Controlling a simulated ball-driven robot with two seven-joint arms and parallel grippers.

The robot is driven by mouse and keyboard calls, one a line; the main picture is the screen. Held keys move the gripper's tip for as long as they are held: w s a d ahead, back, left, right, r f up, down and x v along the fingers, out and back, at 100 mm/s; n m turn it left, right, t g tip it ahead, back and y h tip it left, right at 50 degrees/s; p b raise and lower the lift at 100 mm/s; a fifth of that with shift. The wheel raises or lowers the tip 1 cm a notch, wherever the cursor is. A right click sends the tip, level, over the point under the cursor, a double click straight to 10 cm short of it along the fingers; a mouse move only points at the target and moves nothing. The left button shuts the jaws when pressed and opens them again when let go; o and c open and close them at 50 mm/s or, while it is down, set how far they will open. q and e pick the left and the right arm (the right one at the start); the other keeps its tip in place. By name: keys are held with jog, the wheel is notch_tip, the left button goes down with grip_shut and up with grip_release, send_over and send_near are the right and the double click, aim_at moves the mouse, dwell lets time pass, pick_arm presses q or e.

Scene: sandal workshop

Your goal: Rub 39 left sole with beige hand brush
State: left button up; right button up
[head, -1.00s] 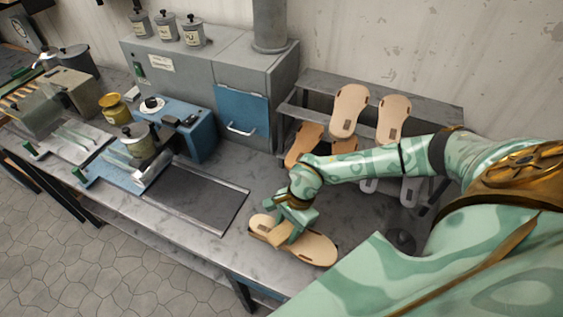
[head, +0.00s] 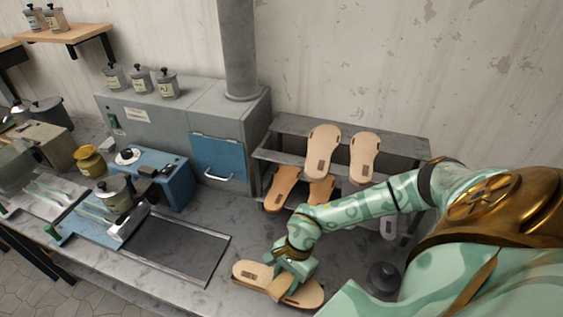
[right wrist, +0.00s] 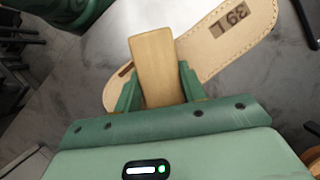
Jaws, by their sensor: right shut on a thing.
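A beige sole (head: 309,296) lies flat on the bench, its dark label on the left part. In the right wrist view the label on the sole (right wrist: 205,55) reads 39, upside down, with a letter that looks like an L. My right gripper (head: 289,276) is over the middle of the sole, shut on the beige hand brush (head: 279,288). The brush shows as a plain tan block (right wrist: 153,65) between the green fingers. It covers part of the sole. Its lower face is hidden, so I cannot tell whether it touches. My left gripper is not in view.
A rack (head: 290,127) with several soles stands behind my right arm. A dark lidded jar (head: 383,277) stands right of the sole. A dark flat tray (head: 180,249) lies to the left, beside a blue machine (head: 172,190). Bare bench (head: 235,225) lies between tray and rack.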

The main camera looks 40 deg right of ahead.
aim_at(318, 301)
jog(key=shift+s+d+p, duration=0.4)
jog(key=shift+s+d, duration=0.05)
jog(key=shift+s, duration=0.4)
jog(key=shift+s+d+p, duration=0.35)
jog(key=shift+s+d, duration=0.1)
jog(key=shift+s, duration=0.35)
jog(key=shift+s+d+f, duration=0.1)
jog(key=shift+s+d, duration=0.15)
jog(key=shift+s, duration=0.25)
jog(key=shift+s+d+f, duration=0.1)
jog(key=shift+s+d, duration=0.15)
jog(key=shift+s, duration=0.2)
jog(key=shift+s+d+r+p, duration=0.1)
jog(key=shift+s+d+p, duration=0.4)
jog(key=shift+s, duration=0.25)
jog(key=shift+s+d+f, duration=0.1)
jog(key=shift+s+d, duration=0.1)
jog(key=shift+s, duration=0.3)
jog(key=shift+s+d+f, duration=0.1)
jog(key=shift+s+d, duration=0.1)
jog(key=shift+s, duration=0.25)
jog(key=shift+r, duration=0.1)
notch_tip(318, 301, up, 7)
jog(key=p, duration=0.6)
jog(key=shift+p, duration=0.4)
